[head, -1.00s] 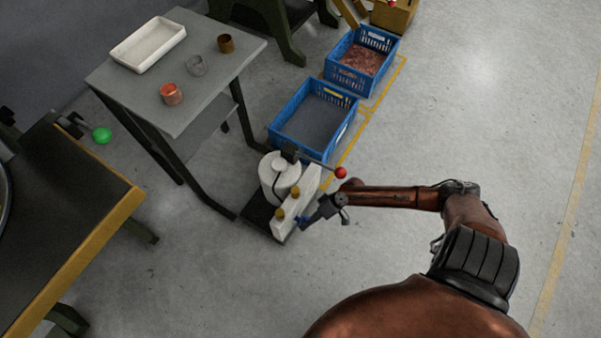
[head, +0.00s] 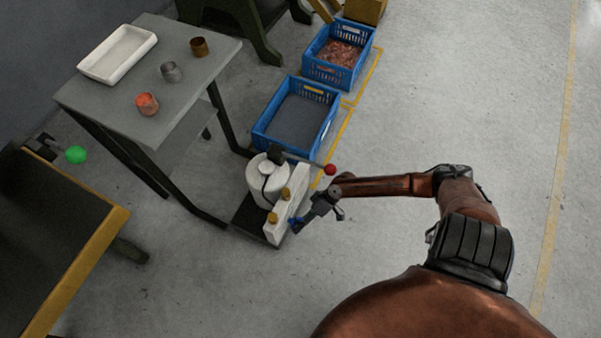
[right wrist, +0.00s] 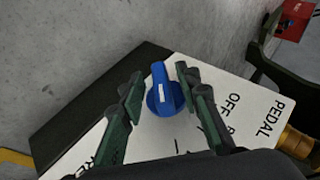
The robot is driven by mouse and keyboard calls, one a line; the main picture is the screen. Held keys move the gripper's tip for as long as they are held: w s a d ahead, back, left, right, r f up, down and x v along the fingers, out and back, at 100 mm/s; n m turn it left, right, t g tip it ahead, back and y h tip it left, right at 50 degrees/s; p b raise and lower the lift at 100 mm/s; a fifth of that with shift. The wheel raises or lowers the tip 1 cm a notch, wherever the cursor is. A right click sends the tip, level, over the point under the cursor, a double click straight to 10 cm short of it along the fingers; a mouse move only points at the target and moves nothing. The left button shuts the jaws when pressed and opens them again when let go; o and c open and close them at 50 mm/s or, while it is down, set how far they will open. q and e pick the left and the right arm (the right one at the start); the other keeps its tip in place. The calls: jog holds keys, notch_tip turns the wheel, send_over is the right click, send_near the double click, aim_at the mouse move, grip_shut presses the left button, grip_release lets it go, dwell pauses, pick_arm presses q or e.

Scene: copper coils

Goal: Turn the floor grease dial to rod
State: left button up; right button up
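The grease dial, a blue knob (right wrist: 164,97) with a white mark, sits on a white labelled panel (right wrist: 75,165) of the floor unit. Its narrow grip points up in the right wrist view. My right gripper (right wrist: 160,77) is open, with one dark green finger on each side of the dial; I cannot tell whether they touch it. PEDAL and OFF are legible on the panel; other labels are partly hidden by the fingers, and "rod" is not readable. In the head view my right gripper (head: 305,216) is at the panel's front. My left gripper is not in view.
The unit has a white drum (head: 268,188) and a lever with a red ball (head: 330,169). Blue crates (head: 259,140) stand behind it. A grey table (head: 190,85) and a yellow-edged bench (head: 85,265) are at the left. The floor at right is clear.

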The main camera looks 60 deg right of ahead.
jog(key=v, duration=1.2)
dwell(0.4)
